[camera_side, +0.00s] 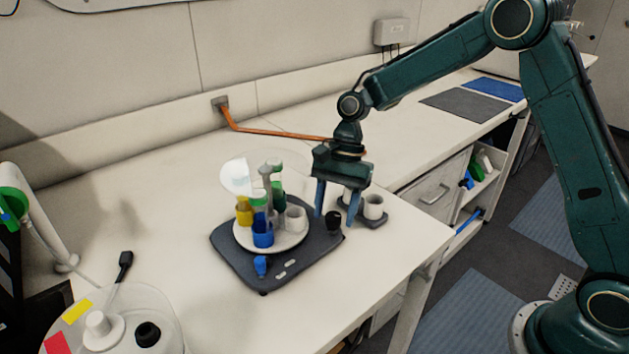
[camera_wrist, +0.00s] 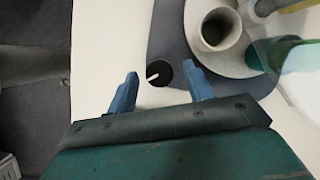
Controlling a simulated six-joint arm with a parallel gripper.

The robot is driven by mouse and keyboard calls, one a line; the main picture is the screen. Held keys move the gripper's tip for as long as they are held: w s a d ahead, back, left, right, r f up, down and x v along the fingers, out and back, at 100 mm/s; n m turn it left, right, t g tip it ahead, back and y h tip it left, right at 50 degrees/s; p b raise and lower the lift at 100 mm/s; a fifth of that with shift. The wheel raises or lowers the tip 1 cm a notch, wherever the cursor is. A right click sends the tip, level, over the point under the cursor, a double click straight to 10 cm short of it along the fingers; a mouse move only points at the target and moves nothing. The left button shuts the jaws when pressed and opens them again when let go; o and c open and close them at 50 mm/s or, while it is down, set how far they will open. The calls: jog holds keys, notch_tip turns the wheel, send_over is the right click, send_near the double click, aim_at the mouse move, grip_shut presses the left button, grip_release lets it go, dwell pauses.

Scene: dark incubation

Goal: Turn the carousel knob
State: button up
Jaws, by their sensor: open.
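The carousel is a round white plate (camera_side: 291,240) with several coloured and white vessels, on a dark grey base (camera_side: 228,252). A black knob (camera_side: 333,220) sits at the base's right corner. In the wrist view the knob (camera_wrist: 159,73) is a black disc with a white mark pointing left. My gripper (camera_side: 334,215) is open, its two blue fingers pointing down around the knob's position. In the wrist view the fingertips of my gripper (camera_wrist: 160,72) lie left and right of the knob, with gaps on both sides. Contact is not visible.
A blue piece (camera_side: 261,266) is on the base's front. A round white device (camera_side: 110,325) stands at the front left. An orange cable (camera_side: 270,131) runs along the back.

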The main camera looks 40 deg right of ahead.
jog(key=v, duration=1.3)
jog(key=shift+r, duration=0.15)
dwell(0.4)
jog(key=r+m+t+h, duration=0.2)
jog(key=m+h, duration=0.2)
jog(key=m, duration=0.8)
send_over(333, 215)
jog(key=shift+f, duration=0.1)
jog(key=shift+f, duration=0.15)
notch_tip(333, 215, down, 14)
jog(key=shift+r, duration=0.25)
dwell(0.4)
